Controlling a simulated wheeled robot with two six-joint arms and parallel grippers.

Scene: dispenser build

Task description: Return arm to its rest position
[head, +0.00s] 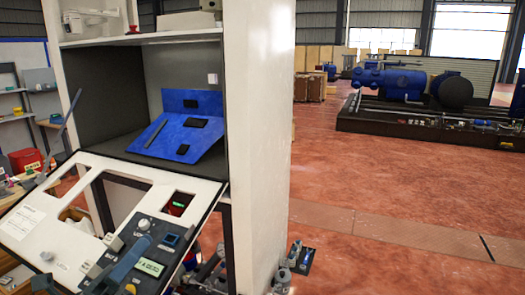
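A tall white cabinet (258,130) stands in front of me. A white panel (60,213) with cut-outs tilts out from its front. A dark control area on the panel carries a lit display (149,267), knobs and a blue-grey cylindrical part (128,262). A blue plate (190,137) with black pieces sits inside the cabinet's open bay. I cannot clearly separate my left gripper from the parts crowding the lower left, and its fingers cannot be made out. My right gripper does not show. No held object can be seen.
Grey and dark parts (303,258) lie on the floor at the cabinet's foot. A red box (26,160) and shelves stand at the left. Blue machinery (400,82) sits on a dark platform (430,128) at the back right. The reddish floor (400,190) at right is largely clear.

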